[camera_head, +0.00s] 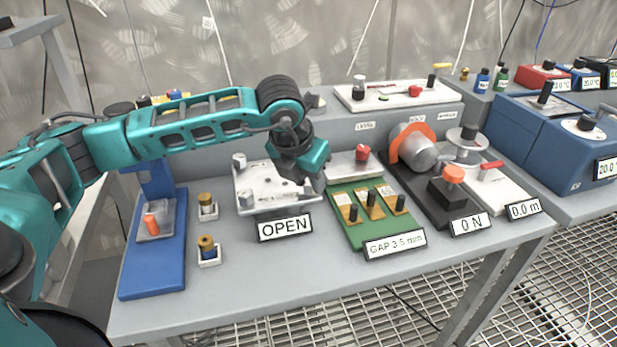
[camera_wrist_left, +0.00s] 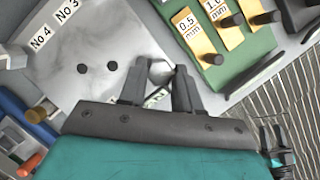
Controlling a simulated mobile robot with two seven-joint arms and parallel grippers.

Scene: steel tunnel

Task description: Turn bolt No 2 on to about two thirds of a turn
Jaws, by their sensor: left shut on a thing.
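A pale metal plate (camera_head: 262,199) with bolts at its corners lies on the bench behind an "OPEN" sign (camera_head: 285,229). My left gripper (camera_wrist_left: 160,74) is shut on a bright bolt head (camera_wrist_left: 160,68) at the edge of the plate on the green board's side. Its label is mostly covered by the fingers, so its number cannot be read. The "No 3" (camera_wrist_left: 67,12) and "No 4" (camera_wrist_left: 41,38) labels are clear in the left wrist view. In the head view my left wrist hides this bolt. A small teal and dark shape in the wrist view, apparently my right gripper (camera_wrist_left: 273,142), is too small to read.
A green board (camera_head: 363,229) with brass gauges stands close to the plate's right. Two brass-topped pieces in white holders, the front one (camera_head: 208,250) included, and a blue stand (camera_head: 160,270) are on the left. A black force device (camera_head: 440,205) stands farther right. The bench front is clear.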

